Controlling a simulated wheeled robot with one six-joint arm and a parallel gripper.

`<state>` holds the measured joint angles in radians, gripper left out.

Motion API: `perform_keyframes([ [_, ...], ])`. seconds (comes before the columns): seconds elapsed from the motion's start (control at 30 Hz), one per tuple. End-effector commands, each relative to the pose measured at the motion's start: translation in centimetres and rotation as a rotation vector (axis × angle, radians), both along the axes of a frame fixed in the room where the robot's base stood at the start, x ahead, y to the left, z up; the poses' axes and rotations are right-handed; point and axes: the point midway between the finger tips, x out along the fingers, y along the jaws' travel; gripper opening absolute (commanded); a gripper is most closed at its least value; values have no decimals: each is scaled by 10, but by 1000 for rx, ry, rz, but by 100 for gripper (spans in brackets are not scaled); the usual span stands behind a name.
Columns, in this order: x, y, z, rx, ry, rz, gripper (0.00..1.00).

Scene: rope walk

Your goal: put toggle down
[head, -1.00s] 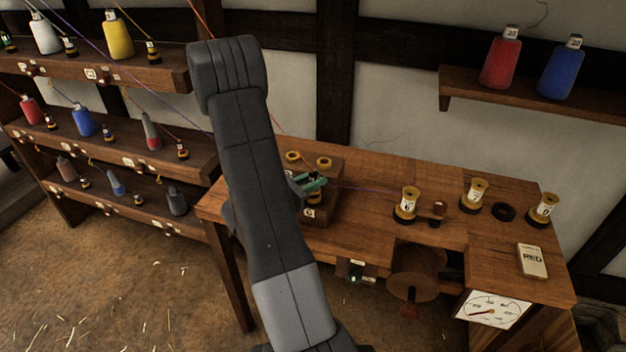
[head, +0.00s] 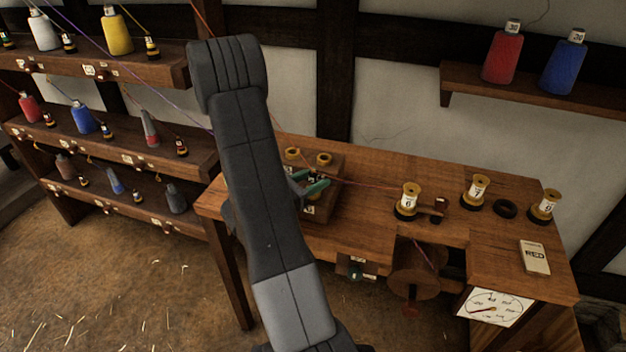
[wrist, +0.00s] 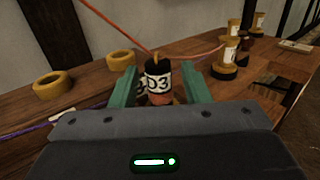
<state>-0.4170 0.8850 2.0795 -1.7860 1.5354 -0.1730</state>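In the wrist view, the toggle (wrist: 158,80) is a small dark peg with a white band reading "03" and a reddish lower part. It stands upright between the two green fingers of my gripper (wrist: 160,88), with a narrow gap seeming to show on each side. Its foot is hidden by my gripper's body. In the head view my gripper (head: 315,187) is at the small wooden block (head: 322,208) on the bench; my arm hides much of it, and the toggle cannot be made out there. An orange-red thread meets the toggle's top.
Two yellow rings (head: 324,159) sit on the block. Numbered spools (head: 408,203), a dark ring (head: 505,208) and a card (head: 534,257) are on the bench (head: 380,170). A wooden reel (head: 414,275) is at its front. Shelves with cones (head: 83,120) stand left; threads cross overhead.

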Motion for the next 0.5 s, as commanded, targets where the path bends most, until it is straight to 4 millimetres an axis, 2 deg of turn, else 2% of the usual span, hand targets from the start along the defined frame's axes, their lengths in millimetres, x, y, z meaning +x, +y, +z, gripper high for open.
perform_keyframes([
  [0.17, 0, 0, 2, 0, 0, 0, 43],
  [0.37, 0, 1, 18, 0, 0, 1, 43],
  [0.4, -4, 8, 11, 0, 0, 4, 43],
  [0.5, -14, 21, 10, 0, -1, 6, 43],
])
